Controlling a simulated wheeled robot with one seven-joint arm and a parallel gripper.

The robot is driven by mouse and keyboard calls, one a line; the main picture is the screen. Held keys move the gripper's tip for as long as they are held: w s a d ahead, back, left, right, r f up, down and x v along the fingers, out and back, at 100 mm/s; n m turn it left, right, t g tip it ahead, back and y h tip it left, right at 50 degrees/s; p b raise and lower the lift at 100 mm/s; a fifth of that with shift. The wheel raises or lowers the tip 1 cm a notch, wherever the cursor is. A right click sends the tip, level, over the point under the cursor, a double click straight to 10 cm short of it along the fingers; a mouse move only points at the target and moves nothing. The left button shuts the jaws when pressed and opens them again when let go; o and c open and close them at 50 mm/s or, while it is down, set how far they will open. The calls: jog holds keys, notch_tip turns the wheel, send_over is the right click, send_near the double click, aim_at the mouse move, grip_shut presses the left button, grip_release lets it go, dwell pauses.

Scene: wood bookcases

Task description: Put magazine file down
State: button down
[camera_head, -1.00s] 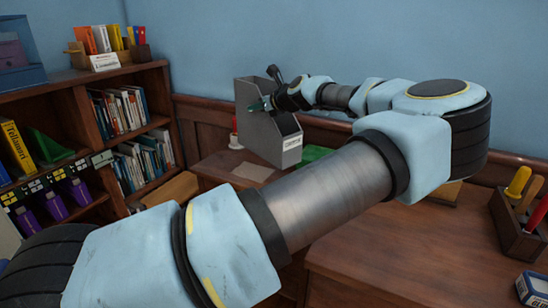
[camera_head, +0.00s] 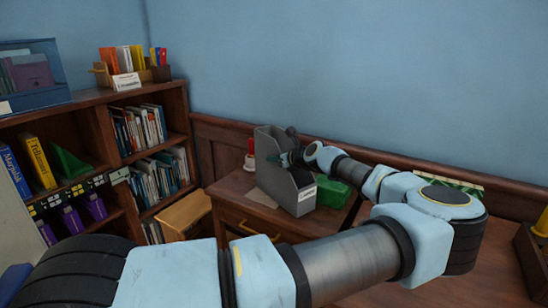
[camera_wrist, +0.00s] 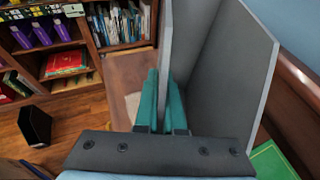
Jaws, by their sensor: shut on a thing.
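The grey magazine file (camera_head: 280,180) is upright over the small wooden desk (camera_head: 232,186) by the back wall. It has a white label low on its front end. My gripper (camera_head: 284,158) is at its upper part. In the wrist view my gripper's teal fingers (camera_wrist: 164,100) are shut on one thin side wall of the magazine file (camera_wrist: 232,75), one finger on each side. The file's underside is hidden, so I cannot tell whether it touches the desktop.
A green box (camera_head: 333,192) stands close to the right of the file. A red and white object (camera_head: 250,155) is behind it at the left, and a flat paper (camera_head: 262,197) lies beside it. A full bookcase (camera_head: 105,150) stands at the left.

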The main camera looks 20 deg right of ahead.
jog(key=shift+f, duration=0.15)
jog(key=c, duration=1)
grip_release()
